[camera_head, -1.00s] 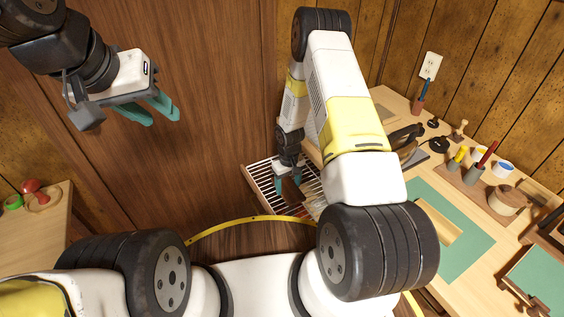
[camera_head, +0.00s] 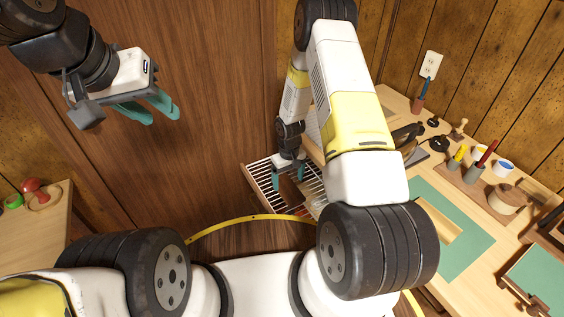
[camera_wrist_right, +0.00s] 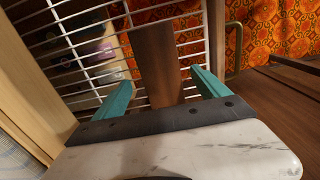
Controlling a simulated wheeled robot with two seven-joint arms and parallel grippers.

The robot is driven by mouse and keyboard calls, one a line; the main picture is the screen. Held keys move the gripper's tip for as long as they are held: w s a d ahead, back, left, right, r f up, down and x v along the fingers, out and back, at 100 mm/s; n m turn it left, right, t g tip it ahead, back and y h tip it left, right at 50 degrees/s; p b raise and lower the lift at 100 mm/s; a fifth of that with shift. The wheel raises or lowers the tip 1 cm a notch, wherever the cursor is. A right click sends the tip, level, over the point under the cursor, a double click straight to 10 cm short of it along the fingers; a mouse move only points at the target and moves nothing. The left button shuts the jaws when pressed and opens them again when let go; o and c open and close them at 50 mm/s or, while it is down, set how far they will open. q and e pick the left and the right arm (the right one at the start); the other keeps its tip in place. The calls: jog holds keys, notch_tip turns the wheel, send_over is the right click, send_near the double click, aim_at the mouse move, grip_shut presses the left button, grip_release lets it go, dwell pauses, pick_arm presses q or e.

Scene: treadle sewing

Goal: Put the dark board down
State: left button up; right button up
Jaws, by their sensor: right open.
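The dark board (camera_wrist_right: 155,62) is a plain brown wooden strip on the white wire rack (camera_wrist_right: 189,45) in the right wrist view. In the head view it is small and mostly hidden by my right gripper, over the rack (camera_head: 259,176). My right gripper (camera_head: 288,181) is open, its teal fingers apart on either side of the board. In the wrist view there is a gap between the board and each finger of this gripper (camera_wrist_right: 164,90). My left gripper (camera_head: 150,110) is open and empty, high at the upper left.
The workbench (camera_head: 398,104) on the right holds a green mat (camera_head: 470,245), pen cups and small tools. A yellow hoop (camera_head: 225,225) curves in front of my base. A small table (camera_head: 45,235) stands at the far left. Orange patterned cloth (camera_wrist_right: 270,35) shows beyond the rack.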

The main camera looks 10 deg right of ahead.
notch_tip(320, 180, up, 10)
jog(key=f, duration=0.1)
notch_tip(320, 180, up, 11)
jog(key=t, duration=0.1)
send_over(288, 188)
jog(key=s+d+r+m+t, duration=0.1)
jog(key=s+r, duration=0.2)
jog(key=r, duration=0.4)
jog(key=s+r+m+t, duration=0.1)
jog(key=s+r, duration=0.1)
jog(key=r, duration=0.5)
jog(key=s+r+t+y, duration=0.1)
jog(key=s+r, duration=0.6)
jog(key=s, duration=0.2)
jog(key=s+r+m+t+y, duration=0.1)
jog(key=s+r+t, duration=0.1)
jog(key=s+r, duration=0.5)
jog(key=s, duration=0.2)
jog(key=shift+s+a, duration=0.15)
jog(key=shift+s, duration=0.25)
